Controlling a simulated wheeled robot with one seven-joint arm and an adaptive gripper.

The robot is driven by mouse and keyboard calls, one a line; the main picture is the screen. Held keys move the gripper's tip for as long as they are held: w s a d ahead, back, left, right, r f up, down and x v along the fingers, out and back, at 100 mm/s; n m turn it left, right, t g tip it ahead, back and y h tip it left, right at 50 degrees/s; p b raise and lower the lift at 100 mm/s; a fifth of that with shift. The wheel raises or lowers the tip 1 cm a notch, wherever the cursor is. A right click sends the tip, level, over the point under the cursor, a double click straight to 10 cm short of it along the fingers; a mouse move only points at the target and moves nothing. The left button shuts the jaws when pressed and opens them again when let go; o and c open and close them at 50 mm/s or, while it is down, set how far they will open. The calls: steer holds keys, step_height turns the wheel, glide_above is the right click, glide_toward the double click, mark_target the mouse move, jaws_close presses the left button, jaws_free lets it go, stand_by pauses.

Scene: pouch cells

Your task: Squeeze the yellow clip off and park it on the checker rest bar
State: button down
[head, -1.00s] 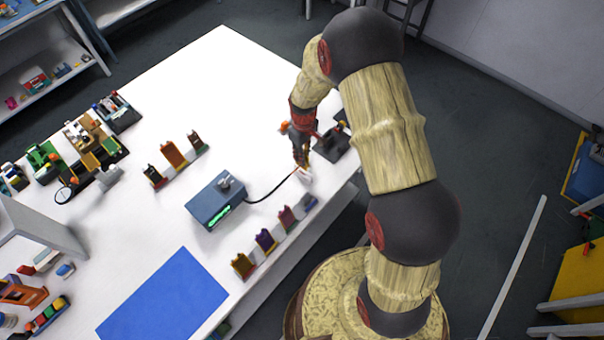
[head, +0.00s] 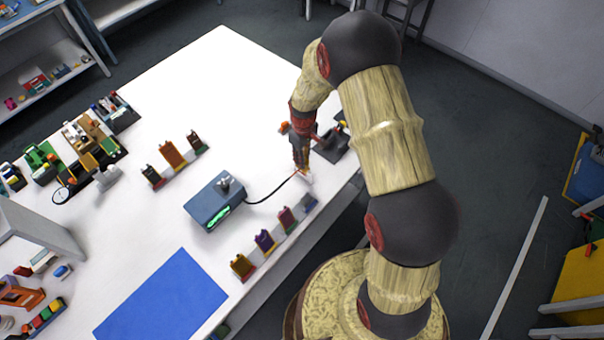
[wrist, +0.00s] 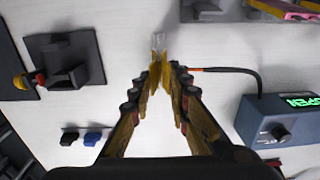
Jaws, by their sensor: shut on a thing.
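My gripper (wrist: 160,72) is shut on the yellow clip (wrist: 155,74), which sits between the fingertips in the wrist view. A small clear or whitish piece (wrist: 158,42) shows just beyond the clip. A dark cable with an orange-red end (wrist: 194,69) reaches the right fingertip and runs to the blue checker box (wrist: 278,122), whose green display seems to read OPEN. In the head view my gripper (head: 301,166) points down near the table's right edge, and the checker box (head: 214,201) stands left of it. I cannot make out the rest bar for certain.
A dark stand (wrist: 68,65) is left of my gripper, with black and blue small blocks (wrist: 92,138) nearer. In the head view, a row of coloured pouches (head: 264,240) stands in front of the checker box and another row (head: 172,155) behind it. A blue mat (head: 165,300) lies clear.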

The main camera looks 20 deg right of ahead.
steer(key=shift+f, duration=0.3)
steer(key=c, duration=1.6)
jaws_free()
steer(key=o, duration=0.3)
steer(key=shift+o, duration=0.2)
steer(key=shift+r, duration=0.2)
step_height(320, 180, up, 11)
steer(key=p, duration=0.5)
steer(key=shift+f+p, duration=0.15)
steer(key=shift+p, duration=0.2)
